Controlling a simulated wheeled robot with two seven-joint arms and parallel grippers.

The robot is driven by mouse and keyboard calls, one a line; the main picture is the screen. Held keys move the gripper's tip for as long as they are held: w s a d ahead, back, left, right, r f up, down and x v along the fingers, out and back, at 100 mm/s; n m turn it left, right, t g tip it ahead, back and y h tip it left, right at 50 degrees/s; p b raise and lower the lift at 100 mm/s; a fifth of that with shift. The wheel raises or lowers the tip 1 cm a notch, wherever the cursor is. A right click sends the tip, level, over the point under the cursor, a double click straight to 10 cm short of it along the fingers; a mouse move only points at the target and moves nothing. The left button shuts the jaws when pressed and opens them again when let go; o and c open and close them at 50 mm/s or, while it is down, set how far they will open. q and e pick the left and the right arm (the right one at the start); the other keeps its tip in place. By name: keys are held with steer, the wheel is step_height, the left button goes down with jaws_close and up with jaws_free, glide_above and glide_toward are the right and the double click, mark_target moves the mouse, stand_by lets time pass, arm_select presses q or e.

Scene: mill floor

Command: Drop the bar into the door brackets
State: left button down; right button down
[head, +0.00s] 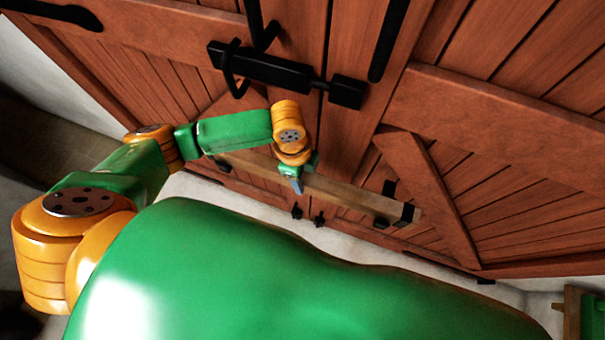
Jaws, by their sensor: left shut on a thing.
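The bar (345,193) is a long pale wooden beam lying across the lower part of the brown double door (345,130). My left gripper (297,184) is shut on it near its middle. A black bracket (404,215) shows at the bar's right end, with more black metal just behind and below it. A small dark bracket part (222,166) shows near the bar's left end, mostly hidden. From this steep angle I cannot tell whether the bar rests in the brackets or is in front of or above them. My right gripper is out of view.
A black sliding bolt (265,67) with a ring (235,68) is on the door above the bar. Black pull handles (388,40) stand higher up. Small black bolts (297,211) are at the door's foot. Pale floor lies below, and a wooden and green object (573,313) is at lower right.

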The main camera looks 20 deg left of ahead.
arm_select(q)
steer(key=shift+c, duration=1.6)
jaws_free()
steer(key=shift+f, duration=0.1)
steer(key=shift+s, duration=0.1)
step_height(320, 180, up, 12)
steer(key=a, duration=0.1)
steer(key=shift+a, duration=0.15)
